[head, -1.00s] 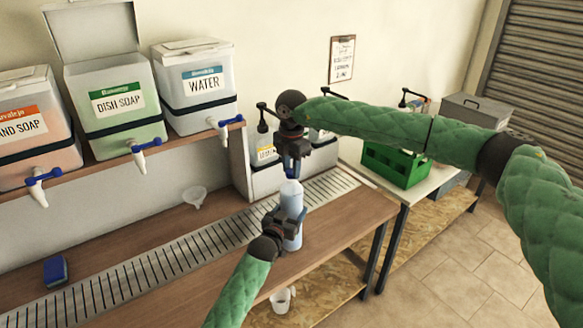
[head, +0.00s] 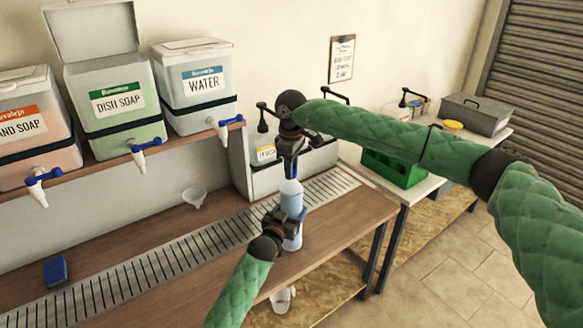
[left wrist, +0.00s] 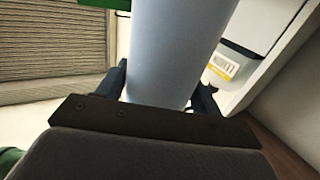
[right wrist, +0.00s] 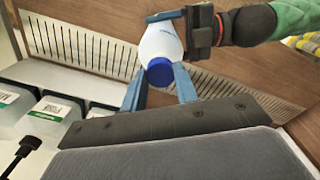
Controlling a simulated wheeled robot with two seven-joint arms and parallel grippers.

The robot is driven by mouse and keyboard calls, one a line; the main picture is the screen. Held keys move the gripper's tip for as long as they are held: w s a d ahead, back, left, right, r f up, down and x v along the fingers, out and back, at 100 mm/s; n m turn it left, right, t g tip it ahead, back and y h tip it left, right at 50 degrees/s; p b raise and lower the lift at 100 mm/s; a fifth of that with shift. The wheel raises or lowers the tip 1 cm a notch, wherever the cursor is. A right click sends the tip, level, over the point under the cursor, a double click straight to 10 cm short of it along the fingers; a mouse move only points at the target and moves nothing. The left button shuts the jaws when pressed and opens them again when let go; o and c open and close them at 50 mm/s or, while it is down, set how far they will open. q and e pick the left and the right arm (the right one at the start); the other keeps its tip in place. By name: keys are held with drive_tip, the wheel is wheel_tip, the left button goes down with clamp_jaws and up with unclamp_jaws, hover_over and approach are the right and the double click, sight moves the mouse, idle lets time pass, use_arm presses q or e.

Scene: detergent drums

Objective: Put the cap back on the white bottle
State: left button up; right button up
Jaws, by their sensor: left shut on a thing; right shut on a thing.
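The white bottle (head: 291,194) stands upright above the front of the counter, its lower part bluish. My left gripper (head: 291,222) is shut around its body; the bottle also fills the middle of the left wrist view (left wrist: 178,45). My right gripper (head: 291,170) points down over the bottle's top and is shut on the blue cap (right wrist: 159,71). In the right wrist view the cap sits between the fingertips, in line with the bottle's neck end. The cap hides the neck, so I cannot tell whether it is seated on the thread.
A slotted drain strip (head: 180,255) runs along the counter (head: 340,222). A funnel (head: 194,196) and a blue sponge (head: 55,270) lie on the left. Drums with taps, including the water drum (head: 196,88), stand on the shelf. A green crate (head: 392,168) is at right.

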drive_tip(key=shift+w, duration=0.1)
drive_tip(key=o, duration=0.9)
drive_tip(key=shift+r, duration=2.3)
drive_tip(key=shift+r, duration=0.1)
